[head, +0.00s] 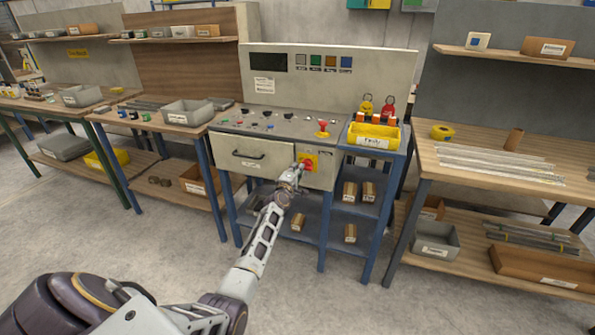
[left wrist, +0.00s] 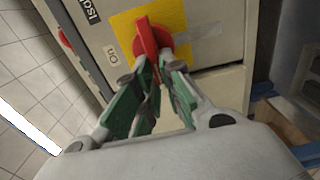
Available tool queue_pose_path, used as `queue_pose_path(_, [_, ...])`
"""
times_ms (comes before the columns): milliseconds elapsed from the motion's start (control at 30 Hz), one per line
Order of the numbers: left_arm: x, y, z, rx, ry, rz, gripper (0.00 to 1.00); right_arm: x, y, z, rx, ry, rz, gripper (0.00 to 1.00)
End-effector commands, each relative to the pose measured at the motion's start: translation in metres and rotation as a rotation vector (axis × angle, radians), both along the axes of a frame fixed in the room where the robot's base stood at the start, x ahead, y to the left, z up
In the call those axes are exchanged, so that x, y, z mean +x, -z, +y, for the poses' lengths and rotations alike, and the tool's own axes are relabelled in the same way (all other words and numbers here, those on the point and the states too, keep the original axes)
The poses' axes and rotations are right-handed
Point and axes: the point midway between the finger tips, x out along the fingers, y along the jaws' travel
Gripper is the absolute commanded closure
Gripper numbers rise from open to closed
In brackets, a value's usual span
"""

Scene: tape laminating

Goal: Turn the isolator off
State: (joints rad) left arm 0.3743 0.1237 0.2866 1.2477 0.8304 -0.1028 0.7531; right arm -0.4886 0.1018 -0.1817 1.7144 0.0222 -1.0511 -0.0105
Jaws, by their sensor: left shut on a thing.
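The isolator is a red rotary handle (left wrist: 146,38) on a yellow plate (left wrist: 122,26), set on the front of the beige cabinet. In the head view the isolator plate (head: 313,158) shows at the right end of the cabinet front. My left gripper (left wrist: 152,68) has its green-padded fingers closed around the near end of the red handle. In the head view my left gripper (head: 296,170) reaches up to the plate and covers part of it. My right gripper is not in view.
A drawer with a dark handle (head: 248,155) is left of the isolator. A red emergency button (head: 322,128) stands on the panel above. A yellow bin (head: 373,136) is to the right. Open floor lies in front of the bench.

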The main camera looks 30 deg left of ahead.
Motion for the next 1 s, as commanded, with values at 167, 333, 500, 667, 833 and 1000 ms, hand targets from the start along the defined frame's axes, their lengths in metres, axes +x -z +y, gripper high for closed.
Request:
queue_pose_path(167, [-0.0003,0.0012,0.0004,-0.015,-0.001,-0.003,1.0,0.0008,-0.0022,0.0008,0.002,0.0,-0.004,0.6])
queue_pose_path(333, [-0.0003,0.0012,0.0004,-0.016,-0.001,-0.003,1.0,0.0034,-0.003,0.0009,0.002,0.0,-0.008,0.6])
queue_pose_path(500, [-0.0004,0.0013,0.0003,-0.015,-0.001,-0.003,0.81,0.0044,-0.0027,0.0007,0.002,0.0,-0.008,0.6])
queue_pose_path(667, [-0.0003,0.001,0.0002,-0.014,-0.001,-0.002,0.69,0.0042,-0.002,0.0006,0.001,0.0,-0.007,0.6])
queue_pose_path(833, [-0.0001,0.0006,0.0001,-0.013,0.0,-0.003,0.69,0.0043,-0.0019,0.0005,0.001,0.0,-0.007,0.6])
queue_pose_path(1000, [-0.0009,0.0006,-0.0003,-0.012,0.0,-0.003,0.69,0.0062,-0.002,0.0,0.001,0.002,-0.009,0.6])
